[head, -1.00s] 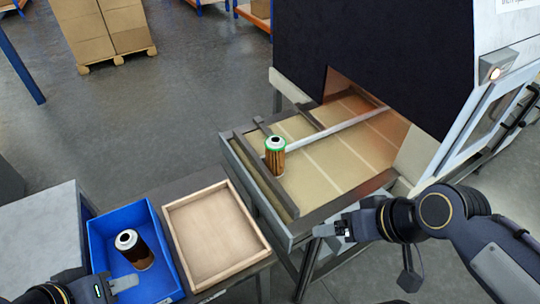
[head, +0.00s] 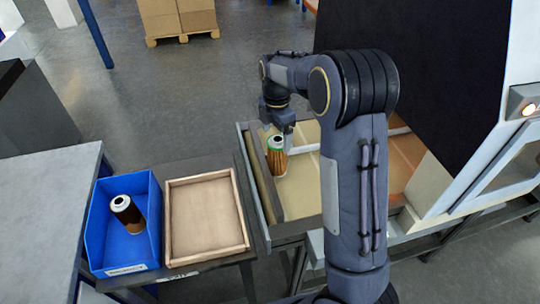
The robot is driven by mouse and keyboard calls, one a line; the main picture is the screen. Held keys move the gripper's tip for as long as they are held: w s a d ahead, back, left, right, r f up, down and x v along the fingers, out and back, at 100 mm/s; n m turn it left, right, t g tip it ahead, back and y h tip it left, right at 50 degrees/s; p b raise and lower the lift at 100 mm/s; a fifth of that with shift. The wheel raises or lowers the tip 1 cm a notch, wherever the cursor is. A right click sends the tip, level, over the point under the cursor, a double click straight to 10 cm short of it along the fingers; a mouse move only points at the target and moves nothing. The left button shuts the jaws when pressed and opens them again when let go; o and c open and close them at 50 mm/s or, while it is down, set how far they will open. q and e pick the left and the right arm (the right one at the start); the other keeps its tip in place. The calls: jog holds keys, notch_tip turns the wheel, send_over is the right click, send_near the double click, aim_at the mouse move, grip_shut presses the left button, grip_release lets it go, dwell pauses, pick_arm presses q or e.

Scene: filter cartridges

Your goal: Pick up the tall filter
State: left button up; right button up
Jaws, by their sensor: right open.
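A filter with a green top ring and a brown pleated body (head: 277,160) stands upright at the left end of the conveyor (head: 298,194), against its side rail. My right gripper (head: 279,128) is open just above and behind this filter, pointing down. Its fingers are small and partly hidden, and I cannot tell whether they touch the filter. My left gripper is out of the picture.
An empty wooden tray (head: 207,216) sits on the dark stand beside the blue bin. A grey table (head: 40,210) is at the far left. The black-curtained machine (head: 425,90) rises at the right. My right arm hides the middle of the conveyor.

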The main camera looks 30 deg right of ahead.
aim_at(277, 148)
jog(key=f, duration=0.2)
jog(key=f+p, duration=0.1)
jog(key=f, duration=0.1)
jog(key=f+p, duration=0.1)
jog(key=f, duration=0.2)
jog(key=shift+d, duration=0.25)
jog(key=c, duration=1.1)
jog(key=shift+w, duration=0.1)
jog(key=shift+c, duration=0.2)
jog(key=shift+r, duration=0.15)
